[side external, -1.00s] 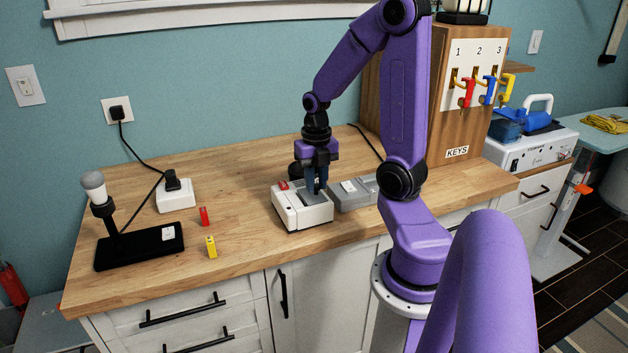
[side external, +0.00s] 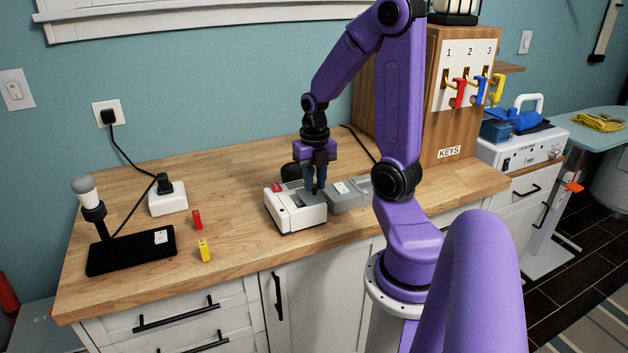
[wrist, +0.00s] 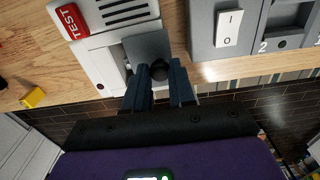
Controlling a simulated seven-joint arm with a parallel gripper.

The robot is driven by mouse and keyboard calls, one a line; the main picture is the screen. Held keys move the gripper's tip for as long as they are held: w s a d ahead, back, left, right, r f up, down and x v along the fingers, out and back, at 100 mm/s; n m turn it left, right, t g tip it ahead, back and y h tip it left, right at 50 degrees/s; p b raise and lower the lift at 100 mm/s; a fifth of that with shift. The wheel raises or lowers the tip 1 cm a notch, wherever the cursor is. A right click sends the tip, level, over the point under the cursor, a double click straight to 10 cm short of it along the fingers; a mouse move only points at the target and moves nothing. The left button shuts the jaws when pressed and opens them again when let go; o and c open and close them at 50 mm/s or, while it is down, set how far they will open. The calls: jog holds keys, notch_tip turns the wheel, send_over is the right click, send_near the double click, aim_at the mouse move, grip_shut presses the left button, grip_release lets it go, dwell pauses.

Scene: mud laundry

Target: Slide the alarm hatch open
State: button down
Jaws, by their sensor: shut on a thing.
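The white alarm box (side external: 296,214) sits on the wooden counter, with a red TEST button (wrist: 72,20) on its top. Its grey hatch (wrist: 149,45) carries a small dark knob (wrist: 160,71). The hatch lies toward the right side of the box top, and a narrow part of a recess shows at its left edge in the wrist view. My gripper (side external: 315,189) points down over the hatch. In the wrist view its fingers (wrist: 160,84) are shut on the knob. Most of the recess is hidden.
A grey switch box (side external: 348,195) stands close to the right of the alarm. A red battery-like block (side external: 197,219) and a yellow one (side external: 204,250) stand to the left. A lamp on a black base (side external: 130,249) is farther left.

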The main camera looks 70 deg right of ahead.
jog(key=shift+s+d, duration=0.8)
jog(key=shift+d, duration=0.05)
dwell(0.6)
jog(key=c, duration=1.2)
grip_release()
jog(key=shift+r, duration=3)
